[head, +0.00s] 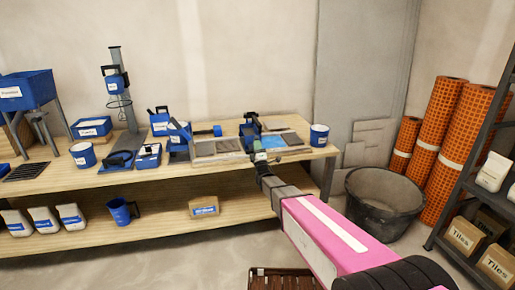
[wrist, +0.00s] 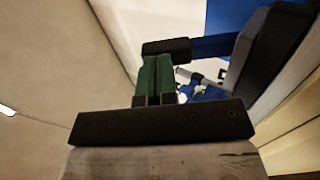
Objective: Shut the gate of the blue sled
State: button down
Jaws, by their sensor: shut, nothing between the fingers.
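A blue piece with dark parts (head: 251,128), which looks like the blue sled, stands on the tiled board at the right part of the bench. It is small in the head view, and I cannot tell its gate's position there. My gripper (head: 259,157) is at the board's front edge, just in front of it. In the wrist view, my green fingers (wrist: 154,78) are together and empty. A blue bar (wrist: 222,45) with a black end (wrist: 166,48) crosses close by the fingertips; I cannot tell whether they touch. A large black part (wrist: 272,62) stands to the right.
A blue bucket (head: 319,134) stands at the bench's right end. Blue tools (head: 180,134) crowd the left side. A black tub (head: 383,203) and orange rolls (head: 444,120) stand on the floor to the right.

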aim_at(256, 137)
jog(key=shift+r, duration=0.1)
jog(key=g, duration=0.1)
jog(key=w+r+g, duration=0.1)
jog(key=r+g+h, duration=0.1)
jog(key=shift+w+a+r+g, duration=0.2)
jog(key=shift+w+r+g, duration=0.05)
jog(key=shift+g, duration=0.15)
jog(key=w+g, duration=0.1)
jog(key=w+r+g+h, duration=0.1)
jog(key=g, duration=0.1)
jog(key=shift+a+r, duration=0.15)
jog(key=shift+a, duration=0.15)
jog(key=shift+w+a, duration=0.1)
jog(key=shift+w, duration=0.25)
jog(key=shift+w+r, duration=0.15)
jog(key=shift+r, duration=0.05)
